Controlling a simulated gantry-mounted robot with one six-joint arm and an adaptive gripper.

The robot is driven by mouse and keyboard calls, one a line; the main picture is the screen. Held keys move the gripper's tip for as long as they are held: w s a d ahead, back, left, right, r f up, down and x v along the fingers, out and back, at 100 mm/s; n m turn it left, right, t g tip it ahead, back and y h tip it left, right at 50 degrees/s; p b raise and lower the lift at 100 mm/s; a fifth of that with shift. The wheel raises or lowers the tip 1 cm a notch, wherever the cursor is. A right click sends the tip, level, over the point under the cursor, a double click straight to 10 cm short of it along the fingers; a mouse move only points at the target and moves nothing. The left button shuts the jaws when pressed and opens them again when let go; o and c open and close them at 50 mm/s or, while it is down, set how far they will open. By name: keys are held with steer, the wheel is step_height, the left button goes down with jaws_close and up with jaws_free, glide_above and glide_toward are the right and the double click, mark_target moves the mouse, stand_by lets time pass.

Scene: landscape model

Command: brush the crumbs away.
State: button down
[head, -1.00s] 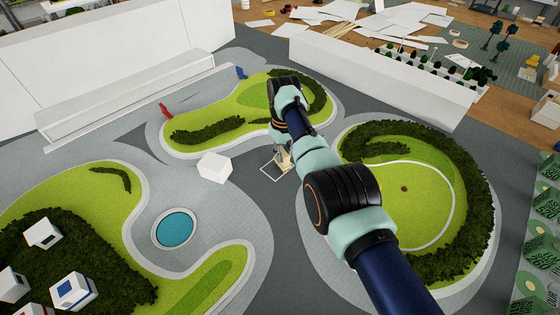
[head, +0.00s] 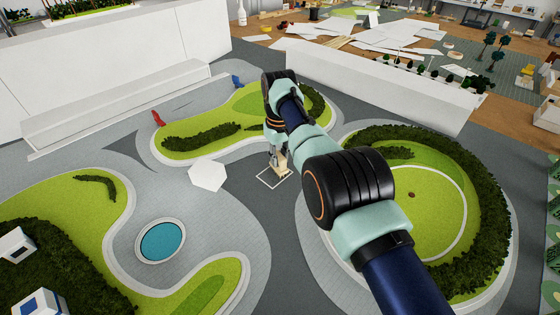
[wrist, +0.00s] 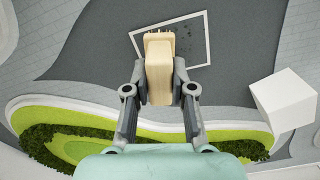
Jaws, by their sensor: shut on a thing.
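My gripper (wrist: 159,100) is shut on a pale wooden brush (wrist: 160,62) in the wrist view, with its bristle end pointing away from my gripper. Small dark crumbs (wrist: 187,33) lie on the dark grey paving inside a white square outline (wrist: 208,40). The brush overlaps the near left part of the outline in this view; I cannot tell whether it touches the ground. In the head view my gripper (head: 277,157) and the brush (head: 280,166) are small and partly hidden by my arm, above the white outline (head: 272,181). The crumbs cannot be made out there.
A white block (head: 208,175) stands left of the outline; it also shows at right in the wrist view (wrist: 284,100). Green planted islands surround the paving, one with a round blue pond (head: 161,241). A long white wall (head: 375,85) stands behind at right.

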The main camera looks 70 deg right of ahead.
steer(key=shift+r, duration=0.1)
steer(key=shift+w+a+r+p, duration=0.1)
steer(key=shift+r+p, duration=0.1)
steer(key=shift+p, duration=1.05)
steer(key=shift+w+p, duration=0.1)
steer(key=shift+p, duration=0.3)
steer(key=a+p, duration=0.1)
steer(key=p, duration=0.4)
steer(key=shift+w, duration=0.15)
steer(key=shift+a+p, duration=0.15)
steer(key=shift+p, duration=0.45)
steer(key=p, duration=0.1)
steer(key=a+p, duration=0.1)
steer(key=p, duration=0.1)
steer(key=shift+w+a+f+p, duration=0.1)
steer(key=shift+w+p, duration=0.2)
steer(key=shift+w+a+f+p, duration=0.1)
steer(key=shift+a+f+p, duration=0.15)
steer(key=shift+f+p, duration=0.15)
